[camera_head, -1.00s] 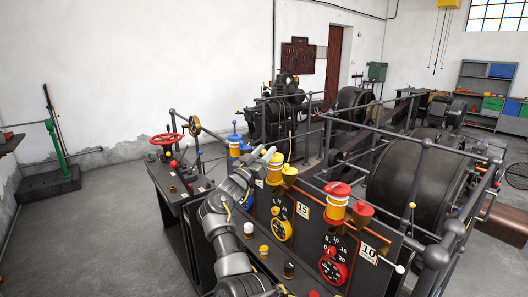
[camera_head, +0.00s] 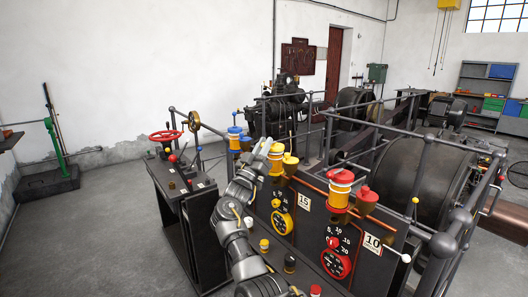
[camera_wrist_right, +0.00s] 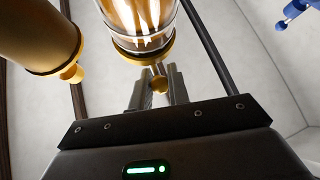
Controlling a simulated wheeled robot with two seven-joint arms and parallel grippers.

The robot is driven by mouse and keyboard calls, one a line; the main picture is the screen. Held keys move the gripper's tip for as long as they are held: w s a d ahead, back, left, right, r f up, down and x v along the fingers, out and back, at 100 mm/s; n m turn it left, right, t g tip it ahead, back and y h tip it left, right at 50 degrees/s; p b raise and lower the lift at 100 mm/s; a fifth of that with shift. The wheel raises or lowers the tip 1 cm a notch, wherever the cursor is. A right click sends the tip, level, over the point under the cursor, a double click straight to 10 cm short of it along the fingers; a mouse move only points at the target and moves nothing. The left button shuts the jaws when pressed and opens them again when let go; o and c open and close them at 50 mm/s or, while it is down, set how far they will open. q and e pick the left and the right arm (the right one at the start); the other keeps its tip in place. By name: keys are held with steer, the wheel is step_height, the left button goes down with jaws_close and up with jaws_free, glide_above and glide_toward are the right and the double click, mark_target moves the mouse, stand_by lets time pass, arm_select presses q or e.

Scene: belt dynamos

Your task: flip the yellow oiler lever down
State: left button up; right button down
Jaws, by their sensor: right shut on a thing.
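The yellow oiler (camera_head: 276,158) stands on top of the dark console, with a yellow cap and a glass body. Its glass and brass base (camera_wrist_right: 143,48) fill the top middle of the right wrist view. My right gripper (camera_head: 266,147) is at the left side of the oiler. In the wrist view, its two fingers (camera_wrist_right: 159,92) are shut on a small brass knob (camera_wrist_right: 159,84) just below the oiler's base. The fingers hide part of this knob, and I cannot tell its lever's exact angle. My left gripper is out of view.
A yellow cup (camera_head: 290,164) stands close to the right of the oiler. The red oiler (camera_head: 340,190) and a red-lidded cup (camera_head: 366,200) are farther right. The blue oiler (camera_head: 234,136) is to the left. A thin copper pipe (camera_head: 312,187) runs along the console.

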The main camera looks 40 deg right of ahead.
steer(key=c, duration=1.4)
jaws_free()
steer(key=b+v, duration=0.3)
steer(key=v, duration=0.8)
steer(key=shift+b, duration=0.3)
